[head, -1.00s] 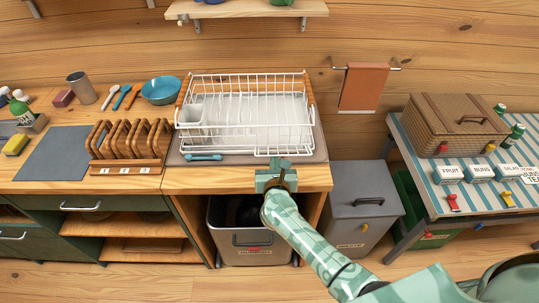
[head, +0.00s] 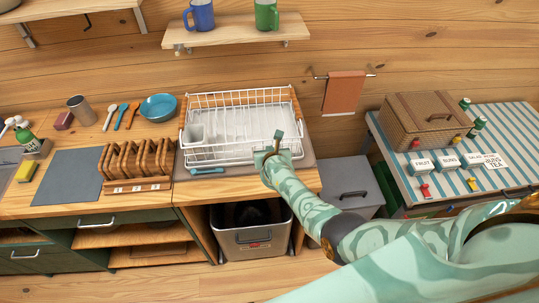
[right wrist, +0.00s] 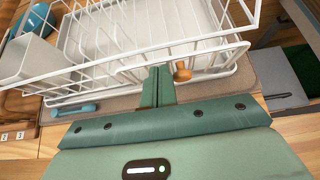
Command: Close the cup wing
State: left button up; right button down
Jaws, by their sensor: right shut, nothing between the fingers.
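The white wire dish rack (head: 235,98) stands on a grey mat on the counter. In the right wrist view, its front right part is a low white wire loop (right wrist: 222,72), apparently the cup wing, lying low and outward over the mat. An orange-brown wooden knob (right wrist: 181,73) shows at this loop. My right gripper (head: 277,140) is shut and empty at the rack's front right. In the right wrist view its fingers (right wrist: 158,84) are close to the left of the knob; I cannot tell whether they touch it. My left gripper is not in view.
A grey cup-like holder (right wrist: 30,60) sits at the rack's left, and a teal brush (head: 207,171) lies in front. A wooden plate stand (head: 140,165) is further left. A grey bin (head: 250,235) stands below, and a striped table (head: 495,120) is at right.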

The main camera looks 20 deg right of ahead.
jog(key=shift+w+r, duration=0.2)
jog(key=shift+w, duration=0.2)
jog(key=shift+d, duration=0.1)
dwell(0.3)
